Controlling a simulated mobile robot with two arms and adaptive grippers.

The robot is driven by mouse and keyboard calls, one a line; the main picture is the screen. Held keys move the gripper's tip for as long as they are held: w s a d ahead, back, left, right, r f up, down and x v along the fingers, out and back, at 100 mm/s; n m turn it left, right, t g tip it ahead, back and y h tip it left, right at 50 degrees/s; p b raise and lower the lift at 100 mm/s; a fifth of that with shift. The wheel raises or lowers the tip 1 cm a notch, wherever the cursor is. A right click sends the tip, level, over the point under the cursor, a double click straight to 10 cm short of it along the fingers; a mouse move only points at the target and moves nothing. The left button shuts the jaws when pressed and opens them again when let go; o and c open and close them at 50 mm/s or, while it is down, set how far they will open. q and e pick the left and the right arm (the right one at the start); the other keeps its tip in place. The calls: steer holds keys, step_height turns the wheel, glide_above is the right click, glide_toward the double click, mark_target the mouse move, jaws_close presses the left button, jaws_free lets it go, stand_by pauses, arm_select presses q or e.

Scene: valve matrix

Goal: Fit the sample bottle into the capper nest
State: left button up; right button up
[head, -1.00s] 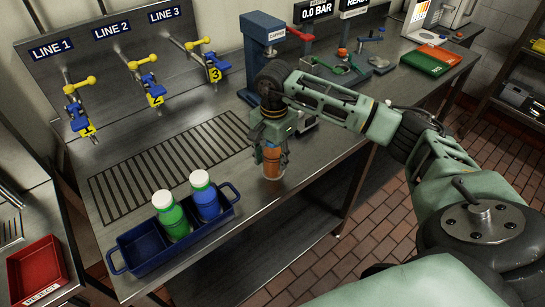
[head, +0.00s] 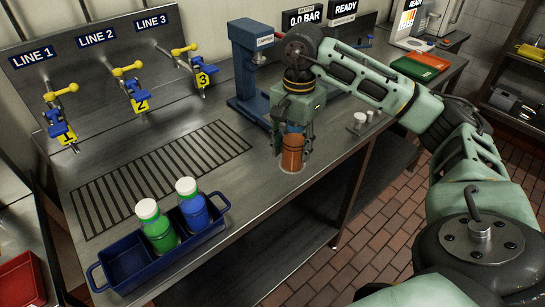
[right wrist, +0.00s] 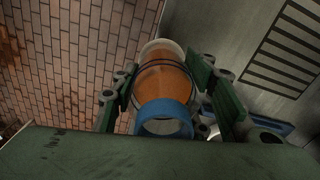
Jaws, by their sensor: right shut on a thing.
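The sample bottle (head: 291,153) has a clear wall and orange contents. My right gripper (head: 292,140) is shut around it and holds it upright near the front edge of the bench; whether its base touches the bench is unclear. In the right wrist view, the bottle (right wrist: 165,80) sits between the two fingers (right wrist: 165,95), with a blue ring at its near end. The blue capper (head: 246,65) stands behind and left of the gripper. Its nest cannot be made out clearly, and the gripper covers part of that area. My left gripper is not in view.
A blue tray (head: 128,262) holds a green bottle (head: 157,228) and a blue bottle (head: 192,207). A slotted drain (head: 160,175) lies behind it. Three yellow-handled valves line the back panel. Small metal pieces (head: 360,121) stand right of my gripper.

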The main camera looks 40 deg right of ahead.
steer(key=s+d+r, duration=0.1)
steer(key=s+d+r+b, duration=0.1)
steer(key=s, duration=0.1)
steer(key=shift+s+d+r, duration=0.15)
steer(key=shift+s+r, duration=0.05)
steer(key=shift+r, duration=0.1)
steer(key=a+f+n, duration=0.2)
steer(key=a+n, duration=0.1)
steer(key=a, duration=0.1)
steer(key=s+a+f+n, duration=0.1)
steer(key=a+n, duration=0.2)
steer(key=a, duration=0.1)
steer(key=a+f+n, duration=0.2)
steer(key=a, duration=0.2)
steer(key=shift+s+a+f+n, duration=0.25)
steer(key=shift+a+f+n, duration=0.05)
steer(key=shift+a+n, duration=0.1)
steer(key=s+a+n, duration=0.1)
steer(key=a+n, duration=0.1)
steer(key=s+a+f+n, duration=0.1)
steer(key=a+n, duration=0.1)
steer(key=a, duration=0.1)
steer(key=s+a+f+n, duration=0.1)
steer(key=a+n, duration=0.1)
steer(key=shift+s+a+f, duration=0.2)
steer(key=shift+s+a, duration=0.05)
steer(key=shift+a, duration=0.05)
